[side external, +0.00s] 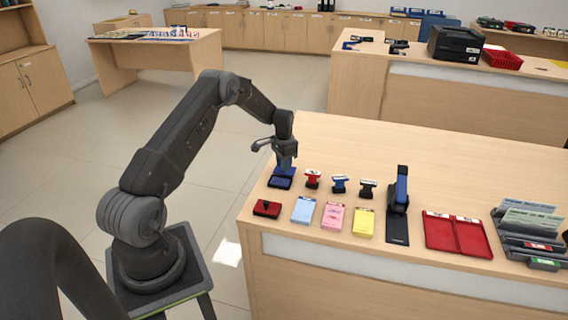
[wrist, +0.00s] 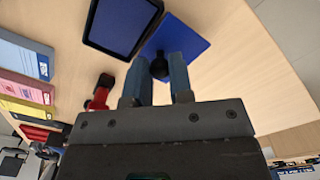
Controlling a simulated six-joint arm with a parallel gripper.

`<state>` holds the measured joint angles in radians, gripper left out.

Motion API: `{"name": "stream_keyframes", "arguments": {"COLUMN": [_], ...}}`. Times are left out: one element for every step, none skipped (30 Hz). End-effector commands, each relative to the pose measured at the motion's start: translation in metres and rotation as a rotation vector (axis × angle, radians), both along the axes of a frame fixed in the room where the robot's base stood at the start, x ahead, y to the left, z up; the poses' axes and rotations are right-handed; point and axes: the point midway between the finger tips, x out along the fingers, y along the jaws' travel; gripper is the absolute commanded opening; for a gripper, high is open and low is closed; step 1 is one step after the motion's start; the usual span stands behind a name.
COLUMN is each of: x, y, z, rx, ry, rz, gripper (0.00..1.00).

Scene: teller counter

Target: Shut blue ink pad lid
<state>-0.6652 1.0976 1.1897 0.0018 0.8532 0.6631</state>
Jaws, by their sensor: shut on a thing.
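The blue ink pad (side external: 280,183) sits open at the left back part of the counter, a dark-rimmed tray with a blue pad. In the wrist view its tray (wrist: 120,24) is at the top. Its flat blue lid (wrist: 185,42) stands beside the tray, joined along one edge as far as I can tell. A small dark knob (wrist: 159,68) shows at the lid, between my fingers. My gripper (side external: 285,165) is right at the lid; in the wrist view (wrist: 168,78) its two fingers are close together and shut on the lid's knob. The lid's exact tilt is hard to tell.
A closed red ink pad (side external: 267,208) is in front. Red (side external: 312,179), blue (side external: 339,184) and black (side external: 367,188) stamps stand to the right. Blue, pink and yellow paper pads (side external: 333,216), an upright stapler-like device (side external: 398,200) and a red tray (side external: 430,232) lie farther along. The counter behind is clear.

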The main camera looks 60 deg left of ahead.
Motion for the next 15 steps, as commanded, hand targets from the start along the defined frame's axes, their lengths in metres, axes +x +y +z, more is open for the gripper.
{"name": "stream_keyframes", "arguments": {"x": [0.0, 0.0, 0.0, 0.0, 0.0, 0.0, 0.0, 0.0, 0.0, 0.0, 0.0, -0.0002, -0.0006, -0.0014, -0.0032], "y": [0.0003, 0.0003, 0.0003, 0.0003, 0.0003, 0.0004, 0.0004, 0.0004, 0.0004, 0.0004, 0.0004, 0.0002, -0.0003, -0.0011, -0.003], "z": [0.0003, 0.0003, 0.0003, 0.0003, 0.0003, 0.0003, 0.0004, 0.0004, 0.0004, 0.0004, 0.0004, 0.0005, 0.0006, 0.0008, 0.0009], "rx": [0.001, 0.001, 0.001, 0.001, 0.001, 0.001, 0.001, 0.001, 0.001, 0.001, 0.001, 0.001, 0.001, 0.001, 0.001], "ry": [0.0, 0.0, 0.0, 0.0, -0.001, -0.001, -0.001, -0.001, -0.001, -0.001, -0.001, -0.001, -0.001, -0.001, -0.001], "rz": [0.0, 0.0, 0.0, 0.0, 0.0, 0.0, 0.0, 0.0, 0.0, 0.0, 0.0, 0.0, 0.0, 0.0, 0.0], "gripper": [0.07, 0.04, 0.0, 0.0, 0.0, 0.0, 0.0, 0.0, 0.0, 0.0, 0.0, 0.0, 0.0, 0.0, 0.0]}}
